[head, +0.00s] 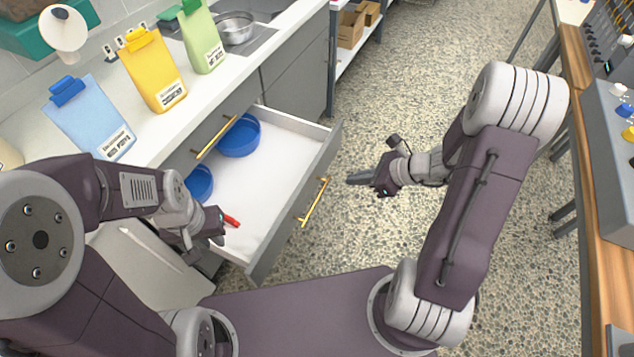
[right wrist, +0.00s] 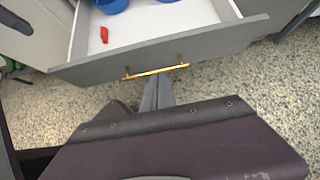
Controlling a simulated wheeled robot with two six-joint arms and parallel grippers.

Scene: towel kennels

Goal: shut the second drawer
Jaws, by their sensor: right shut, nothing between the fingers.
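An open drawer (head: 262,183) with a white inside and grey front juts out of the cabinet below a closed drawer. Its gold handle (head: 314,202) is on the outer face, and the handle also shows in the right wrist view (right wrist: 156,72). My right gripper (head: 360,179) is shut and empty, out in front of the drawer front with a gap in the head view. Its fingers (right wrist: 158,93) point toward the handle in the right wrist view; contact is not clear. My left gripper (head: 216,238) is over the drawer's near side; its jaw opening is not clear.
Two blue bowls (head: 240,137) and a red item (head: 231,221) lie in the drawer. The closed drawer's gold handle (head: 217,137) is above. The counter (head: 190,118) holds several bags. Speckled floor (head: 400,90) is free beyond my right gripper.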

